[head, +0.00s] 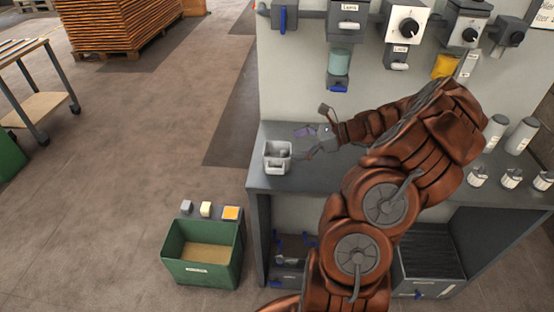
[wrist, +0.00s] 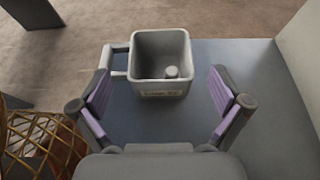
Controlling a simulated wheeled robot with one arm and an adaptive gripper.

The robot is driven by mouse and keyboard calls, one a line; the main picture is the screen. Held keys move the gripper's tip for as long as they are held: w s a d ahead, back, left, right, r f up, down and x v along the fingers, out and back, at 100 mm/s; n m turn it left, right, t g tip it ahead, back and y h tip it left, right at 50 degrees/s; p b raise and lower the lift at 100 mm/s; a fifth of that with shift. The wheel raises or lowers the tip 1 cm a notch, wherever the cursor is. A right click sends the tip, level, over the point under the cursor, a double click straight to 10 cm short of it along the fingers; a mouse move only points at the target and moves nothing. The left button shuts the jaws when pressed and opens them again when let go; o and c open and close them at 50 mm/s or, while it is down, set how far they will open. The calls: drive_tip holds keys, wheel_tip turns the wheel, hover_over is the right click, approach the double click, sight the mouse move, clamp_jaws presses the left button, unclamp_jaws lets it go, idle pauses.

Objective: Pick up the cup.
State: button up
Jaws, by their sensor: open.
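The cup is a grey, square-sided container with a label and a side handle. In the head view the cup (head: 277,157) stands upright near the left end of the dark bench top (head: 300,178). In the wrist view the cup (wrist: 160,84) is straight ahead, with its handle on the left and a small round form inside. My gripper (head: 311,139) is just right of the cup in the head view. In the wrist view my gripper (wrist: 162,98) has its purple-padded fingers wide apart, with the cup's near side at or just beyond their tips. I cannot tell whether they touch.
A wall panel (head: 300,75) with switches and holders rises behind the bench. Several small canisters (head: 521,136) stand at the bench's right. A green crate (head: 202,253) sits on the floor at left, with small blocks beyond it.

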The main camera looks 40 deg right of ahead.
sight(265, 152)
drive_tip(key=shift+p+x, duration=0.7)
drive_tip(key=shift+x, duration=2.4)
drive_tip(key=shift+s+f, duration=0.1)
drive_tip(key=shift+f, duration=0.05)
drive_tip(key=shift+c, duration=0.2)
drive_tip(key=c, duration=1)
drive_tip(key=shift+d, duration=0.1)
